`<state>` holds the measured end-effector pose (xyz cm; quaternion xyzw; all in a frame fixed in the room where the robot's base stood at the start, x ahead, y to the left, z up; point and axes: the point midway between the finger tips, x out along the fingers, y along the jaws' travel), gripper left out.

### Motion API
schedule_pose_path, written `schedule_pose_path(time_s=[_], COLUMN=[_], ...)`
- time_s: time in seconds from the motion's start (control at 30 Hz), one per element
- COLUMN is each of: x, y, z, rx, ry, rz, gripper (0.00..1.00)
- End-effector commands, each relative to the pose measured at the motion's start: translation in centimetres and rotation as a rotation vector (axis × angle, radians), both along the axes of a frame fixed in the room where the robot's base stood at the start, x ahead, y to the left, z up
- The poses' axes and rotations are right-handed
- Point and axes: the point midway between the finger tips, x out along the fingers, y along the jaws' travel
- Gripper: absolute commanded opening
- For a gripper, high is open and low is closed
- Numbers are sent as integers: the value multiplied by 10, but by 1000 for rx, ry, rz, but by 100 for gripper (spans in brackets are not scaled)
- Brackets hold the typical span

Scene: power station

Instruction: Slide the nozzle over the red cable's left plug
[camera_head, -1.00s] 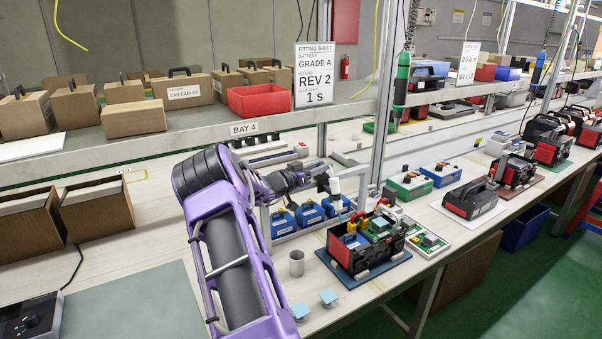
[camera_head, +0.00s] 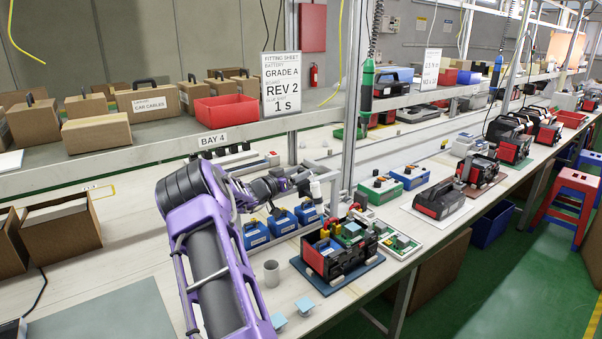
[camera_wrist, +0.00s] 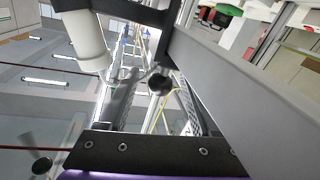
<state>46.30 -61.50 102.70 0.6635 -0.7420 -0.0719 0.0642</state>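My gripper (camera_head: 306,184) is above the bench, just behind and above the open red-and-black battery unit (camera_head: 340,267). A white cylindrical part (camera_head: 316,190), perhaps the nozzle, shows at its tip. A white cylinder on a dark bracket also shows in the wrist view (camera_wrist: 88,40), beside the fingers. The fingers (camera_wrist: 155,100) stand apart there, with a dark round end between them. Their grip on the tool is unclear. Small yellow and red upright parts (camera_head: 328,229) stand inside the unit below. The red cable and its left plug are too small to tell apart.
Blue battery boxes (camera_head: 282,221) stand behind the unit. A metal post (camera_head: 349,120) and shelf edge (camera_head: 150,150) are close to my arm.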

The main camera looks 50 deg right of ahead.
Motion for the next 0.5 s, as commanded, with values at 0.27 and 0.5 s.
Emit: schedule_pose_path(time_s=[0.27,0.5], x=[2,8], y=[10,59], z=[0,0], rx=[1,3], ry=[0,1], rz=[2,5], gripper=[65,65])
